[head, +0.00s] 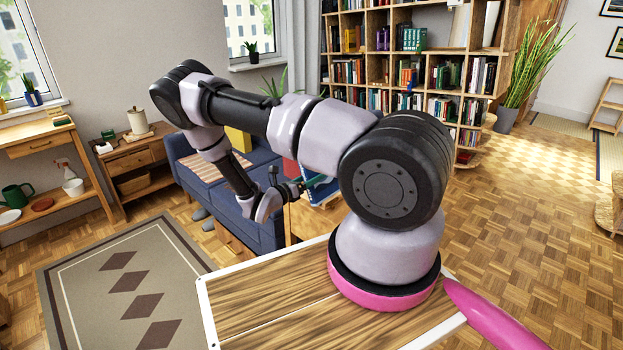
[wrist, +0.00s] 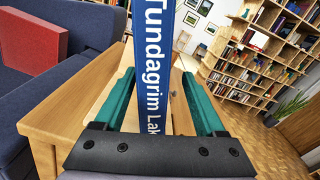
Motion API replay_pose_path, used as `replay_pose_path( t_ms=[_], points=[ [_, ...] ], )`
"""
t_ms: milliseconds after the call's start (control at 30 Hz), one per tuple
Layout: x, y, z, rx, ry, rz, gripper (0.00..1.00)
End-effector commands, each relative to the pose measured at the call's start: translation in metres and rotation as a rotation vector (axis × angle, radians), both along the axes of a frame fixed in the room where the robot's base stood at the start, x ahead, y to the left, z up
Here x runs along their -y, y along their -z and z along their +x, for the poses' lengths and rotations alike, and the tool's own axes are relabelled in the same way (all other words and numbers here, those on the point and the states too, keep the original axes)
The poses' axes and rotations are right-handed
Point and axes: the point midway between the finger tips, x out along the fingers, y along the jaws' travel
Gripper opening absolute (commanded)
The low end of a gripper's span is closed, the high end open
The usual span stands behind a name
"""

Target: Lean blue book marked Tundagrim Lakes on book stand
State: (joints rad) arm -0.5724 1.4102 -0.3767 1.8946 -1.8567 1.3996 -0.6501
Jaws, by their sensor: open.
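The blue book (wrist: 155,70) marked "Tundagrim Lak…" in white stands in the middle of the wrist view, its spine facing me. My gripper (wrist: 158,82) is open, with one teal finger on each side of the spine. Small gaps show between fingers and book. The lower end of the spine is hidden by the gripper's dark body. In the head view the book (head: 322,190) shows partly behind my arm. Pale wood stands close behind the book in the wrist view; I cannot tell whether it is the book stand or whether the book leans on it.
A wooden table (wrist: 65,112) is under and left of the book. A blue sofa (head: 240,205) with a red block-shaped item (wrist: 45,45) stands left of it. A large bookshelf (head: 425,70) fills the back. Parquet floor on the right (head: 540,240) is clear.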

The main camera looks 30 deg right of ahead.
Motion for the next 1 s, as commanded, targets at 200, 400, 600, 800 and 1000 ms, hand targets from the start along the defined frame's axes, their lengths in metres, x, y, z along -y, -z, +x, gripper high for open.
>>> replay_pose_path(
  t_ms=[200,400,600,800,1000],
  points=[
    [0.001,-0.002,-0.004,-0.001,0.000,0.000,0.72],
    [0.001,-0.002,-0.006,0.000,0.000,0.000,0.72],
    [-0.011,-0.002,-0.010,0.000,-0.002,0.000,0.72],
    [-0.026,-0.003,-0.015,0.001,-0.002,0.000,0.72],
    [-0.041,-0.003,-0.021,0.001,-0.002,0.000,0.72]
  ],
)
